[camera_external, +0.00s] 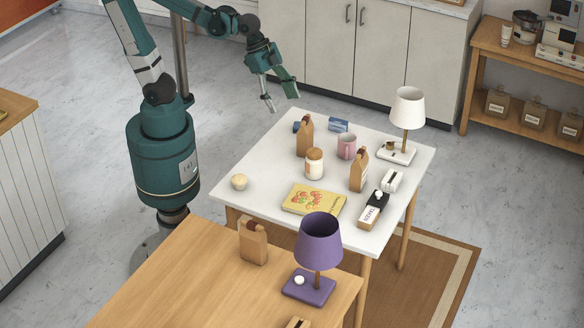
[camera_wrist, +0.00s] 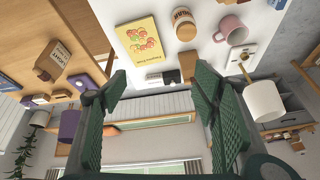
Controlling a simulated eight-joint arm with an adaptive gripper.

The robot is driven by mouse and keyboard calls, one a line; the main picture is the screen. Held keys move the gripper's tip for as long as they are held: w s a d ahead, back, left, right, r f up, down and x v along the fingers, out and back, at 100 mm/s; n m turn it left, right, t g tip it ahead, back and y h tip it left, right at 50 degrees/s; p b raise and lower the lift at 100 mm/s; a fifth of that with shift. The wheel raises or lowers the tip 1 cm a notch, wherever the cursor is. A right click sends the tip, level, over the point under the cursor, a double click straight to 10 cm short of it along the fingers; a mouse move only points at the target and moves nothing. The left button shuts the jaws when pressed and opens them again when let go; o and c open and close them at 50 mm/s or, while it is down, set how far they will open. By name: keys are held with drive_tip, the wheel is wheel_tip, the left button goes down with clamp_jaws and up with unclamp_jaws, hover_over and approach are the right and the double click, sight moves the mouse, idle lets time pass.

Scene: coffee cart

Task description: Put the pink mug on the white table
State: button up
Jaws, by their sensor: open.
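The pink mug (camera_external: 347,146) stands upright on the white table (camera_external: 262,168), toward its back, between a jar and a brown bag. In the wrist view the pink mug (camera_wrist: 233,31) shows at the upper right, on the white table (camera_wrist: 207,52). My gripper (camera_external: 281,100) is open and empty, in the air behind and left of the mug, beyond the table's back edge. In the wrist view the two fingers of my gripper (camera_wrist: 161,76) are wide apart with nothing between them.
Close to the mug are a jar (camera_external: 314,164), brown bags (camera_external: 305,136) (camera_external: 358,169) and a white lamp (camera_external: 407,108). A yellow book (camera_external: 314,199) lies nearer the front. A wooden table (camera_external: 190,270) with a purple lamp (camera_external: 319,242) stands in front. The white table's left part is mostly clear.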

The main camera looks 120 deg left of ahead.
drive_tip(key=s+d+n+t, duration=0.2)
drive_tip(key=s+d, duration=0.5)
drive_tip(key=s, duration=0.2)
drive_tip(key=shift+s+d+r, duration=0.3)
drive_tip(key=shift+s+d, duration=0.05)
drive_tip(key=shift+d, duration=0.05)
